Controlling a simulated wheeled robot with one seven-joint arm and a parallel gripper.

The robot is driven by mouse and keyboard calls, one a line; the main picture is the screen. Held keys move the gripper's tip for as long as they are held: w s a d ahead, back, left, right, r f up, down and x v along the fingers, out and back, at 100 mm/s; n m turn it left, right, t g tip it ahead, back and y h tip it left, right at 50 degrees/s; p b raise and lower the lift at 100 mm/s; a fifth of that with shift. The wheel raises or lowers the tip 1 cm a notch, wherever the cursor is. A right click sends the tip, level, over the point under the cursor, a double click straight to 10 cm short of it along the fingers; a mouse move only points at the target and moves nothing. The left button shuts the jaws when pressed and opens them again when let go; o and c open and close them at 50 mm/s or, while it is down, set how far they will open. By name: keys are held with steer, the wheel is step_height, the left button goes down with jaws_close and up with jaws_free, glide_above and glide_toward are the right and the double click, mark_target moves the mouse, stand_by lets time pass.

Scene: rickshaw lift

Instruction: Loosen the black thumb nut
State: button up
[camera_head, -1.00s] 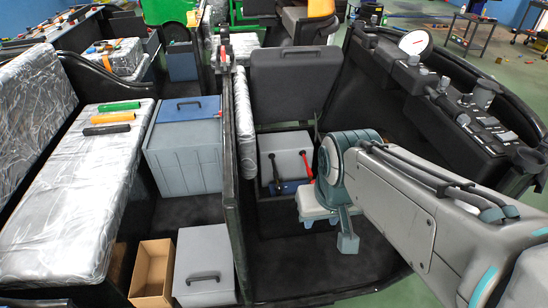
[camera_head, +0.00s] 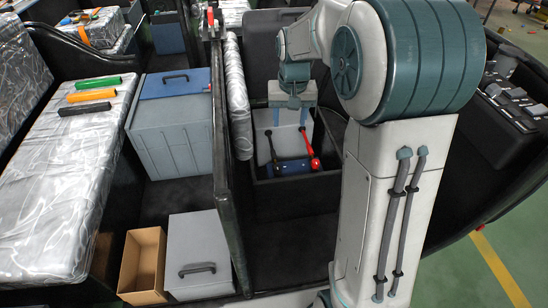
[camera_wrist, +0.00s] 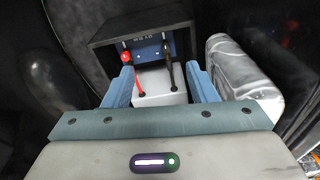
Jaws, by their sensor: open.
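A grey battery-like box (camera_head: 283,146) sits in a black compartment (camera_head: 262,192), with a blue front panel (camera_head: 292,168). It also shows in the wrist view (camera_wrist: 160,98). A black cable (camera_head: 272,150) and a red cable (camera_head: 308,146) run over it to the panel. In the wrist view the black cable's end by the blue panel (camera_wrist: 148,52) carries a dark knob-like part (camera_wrist: 167,49); I cannot clearly separate a thumb nut there. A red knob (camera_wrist: 126,57) is at the left. My gripper (camera_head: 290,118) is open and empty, pointing down above the box, its fingers (camera_wrist: 162,84) either side of the cables.
A black partition (camera_head: 228,200) with a wrapped roll (camera_head: 238,100) stands left of the compartment. A grey-and-blue box (camera_head: 172,130), a grey lidded case (camera_head: 198,255) and an open carton (camera_head: 143,262) lie beyond it. A black control console (camera_head: 515,115) is at right.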

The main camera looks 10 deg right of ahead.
steer(key=w+f+b, duration=0.2)
steer(key=w+f, duration=0.7)
steer(key=f, duration=0.1)
steer(key=m+g+b, duration=0.1)
steer(key=b, duration=0.2)
glide_above(277, 167)
step_height(277, 167, down, 13)
step_height(277, 167, down, 14)
steer(key=shift+w+f+b, duration=0.1)
steer(key=shift+f+b, duration=0.05)
steer(key=shift+b, duration=0.15)
steer(key=shift+c, duration=0.3)
steer(key=c, duration=0.9)
